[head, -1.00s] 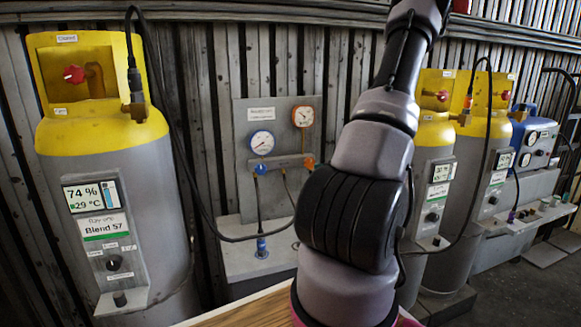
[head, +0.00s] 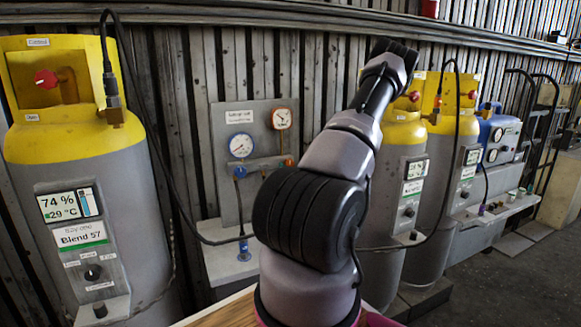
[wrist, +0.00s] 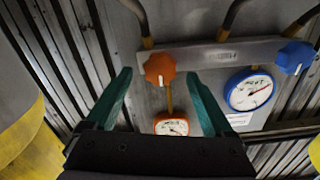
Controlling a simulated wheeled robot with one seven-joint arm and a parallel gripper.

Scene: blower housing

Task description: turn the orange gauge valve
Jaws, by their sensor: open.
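The orange valve knob (wrist: 159,69) shows in the wrist view on a grey manifold bar, above the orange-rimmed gauge (wrist: 171,125). In the head view the small orange knob (head: 289,162) sits below the orange gauge (head: 281,118). My gripper (wrist: 157,77) is open, with its two green fingers spread and nothing between them. In the picture the knob appears between the fingertips, but it looks to be beyond them, with no visible contact. The fingers are not visible in the head view.
The blue knob (wrist: 295,57) and blue gauge (wrist: 250,90) are to the right in the wrist view. A yellow-topped cylinder (head: 85,145) stands left of the gauge panel (head: 225,115) in the head view, with more cylinders to the right. Black hoses hang around the panel.

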